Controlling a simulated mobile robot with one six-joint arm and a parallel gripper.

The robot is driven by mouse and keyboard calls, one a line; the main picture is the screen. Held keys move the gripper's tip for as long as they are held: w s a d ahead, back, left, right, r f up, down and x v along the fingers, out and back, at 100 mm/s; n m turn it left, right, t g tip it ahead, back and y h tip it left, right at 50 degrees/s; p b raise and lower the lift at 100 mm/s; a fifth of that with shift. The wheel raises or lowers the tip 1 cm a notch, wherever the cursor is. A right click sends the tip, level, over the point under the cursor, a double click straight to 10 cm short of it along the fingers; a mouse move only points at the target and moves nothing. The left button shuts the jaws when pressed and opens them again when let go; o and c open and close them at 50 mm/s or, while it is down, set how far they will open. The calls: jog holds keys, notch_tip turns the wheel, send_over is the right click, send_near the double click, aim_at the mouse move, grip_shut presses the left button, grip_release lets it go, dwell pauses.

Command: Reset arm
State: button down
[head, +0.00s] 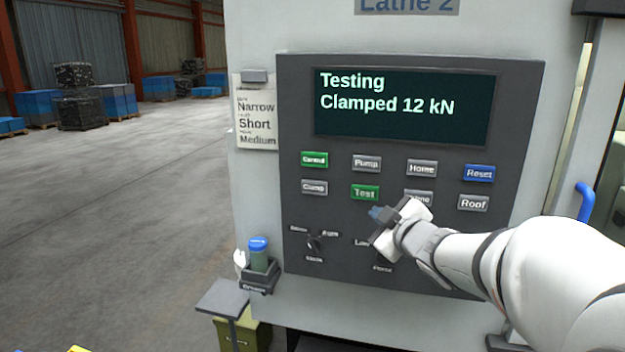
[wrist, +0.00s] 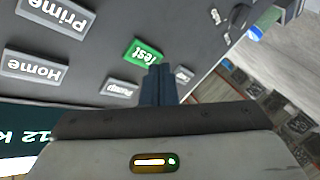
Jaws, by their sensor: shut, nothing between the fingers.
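My gripper (head: 377,213) is in front of the lathe's control panel (head: 290,110), just below the green Test button (head: 365,193). Its fingers are shut with nothing between them. In the wrist view the shut fingertips (wrist: 158,72) point at the panel close to the lit Test button (wrist: 142,53); I cannot tell whether they touch the panel. My arm reaches in from the right and partly covers the button below Home and the lower right knob. The screen (head: 403,107) reads "Testing" and "Clamped 12 kN".
A card (head: 256,112) reading Narrow, Short, Medium hangs left. A blue-capped container (head: 258,254) sits in a holder below. A blue handle (head: 586,202) is at right. Open floor lies left.

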jog(key=s+d+f+m+g+h, duration=0.4)
jog(key=s+f+m+g+h, duration=0.15)
jog(key=s+f+m, duration=0.35)
jog(key=s+a+f+m+g+y, duration=0.1)
jog(key=s+a+f+g, duration=0.1)
jog(key=s, duration=0.6)
jog(key=s+a+f+m+g+y, duration=0.1)
jog(key=s+a+f+g, duration=0.2)
jog(key=s, duration=0.6)
jog(key=shift+a+f+g, duration=0.2)
jog(key=shift+a+g, duration=0.6)
jog(key=shift+g, duration=0.25)
dwell(3.2)
